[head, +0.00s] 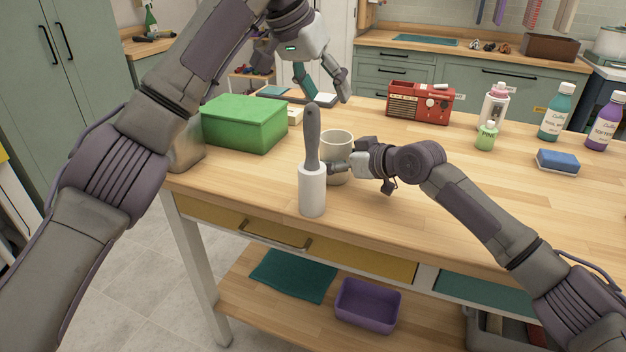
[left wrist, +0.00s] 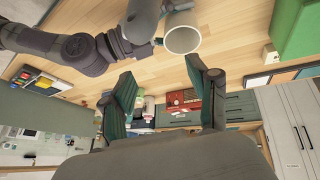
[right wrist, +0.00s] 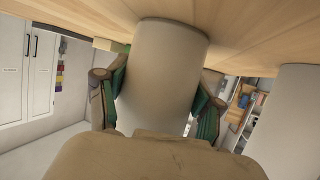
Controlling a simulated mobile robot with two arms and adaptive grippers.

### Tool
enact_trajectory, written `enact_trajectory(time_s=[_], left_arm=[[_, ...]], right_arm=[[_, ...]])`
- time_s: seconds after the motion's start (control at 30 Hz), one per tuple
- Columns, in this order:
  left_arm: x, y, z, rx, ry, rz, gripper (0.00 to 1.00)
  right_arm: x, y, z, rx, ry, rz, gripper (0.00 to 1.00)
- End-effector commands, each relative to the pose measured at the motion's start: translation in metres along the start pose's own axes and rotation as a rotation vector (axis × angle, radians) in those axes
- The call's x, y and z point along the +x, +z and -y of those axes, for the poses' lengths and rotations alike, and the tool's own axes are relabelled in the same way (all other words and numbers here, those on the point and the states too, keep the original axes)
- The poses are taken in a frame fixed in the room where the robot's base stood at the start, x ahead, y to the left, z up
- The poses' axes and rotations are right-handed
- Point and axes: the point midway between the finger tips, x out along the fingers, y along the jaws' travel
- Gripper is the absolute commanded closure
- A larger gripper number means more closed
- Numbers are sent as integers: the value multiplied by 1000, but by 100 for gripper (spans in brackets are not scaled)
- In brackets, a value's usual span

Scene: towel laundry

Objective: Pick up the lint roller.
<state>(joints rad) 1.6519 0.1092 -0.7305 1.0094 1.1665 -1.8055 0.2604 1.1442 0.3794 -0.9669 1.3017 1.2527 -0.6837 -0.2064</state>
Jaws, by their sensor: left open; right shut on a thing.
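The lint roller (head: 312,170) stands upright on the table, grey handle up and white roll down, in front of the cream cup (head: 338,142). My right gripper (head: 340,168) is beside the roller and shut on the cup, which also fills the middle of the right wrist view (right wrist: 165,75). The white roll (right wrist: 296,120) shows at the right edge there, outside the fingers. My left gripper (head: 327,97) is open and empty, above and behind the roller in the head view. The left wrist view shows its spread fingers (left wrist: 160,68) and the cup's opening (left wrist: 182,40).
A green box (head: 244,123) sits left of the roller. A red radio (head: 418,103), several bottles (head: 553,112) and a blue sponge (head: 558,161) stand toward the back right. The table's front edge is close to the roller. The table right of my right gripper is mostly clear.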

Motion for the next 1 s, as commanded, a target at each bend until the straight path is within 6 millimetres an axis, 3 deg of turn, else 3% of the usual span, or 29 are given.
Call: enact_trajectory(time_s=[0.13, 0.4, 0.5, 0.63, 1.0], left_arm=[[-20, 9, -20, -26, -94, 185, 40], [-71, 19, -23, -154, -215, 323, 40], [-80, 21, -23, -180, -231, 336, 40], [-72, 26, -20, -187, -234, 347, 40], [-24, 44, -10, -188, -235, 342, 40]], right_arm=[[0, 0, 0, 0, -1, 1, 72], [0, 0, 1, 0, -1, 1, 72], [0, 0, 1, 0, -1, 1, 72], [0, 0, 1, 0, -1, 0, 72], [0, 0, 0, 0, -1, 0, 72]])
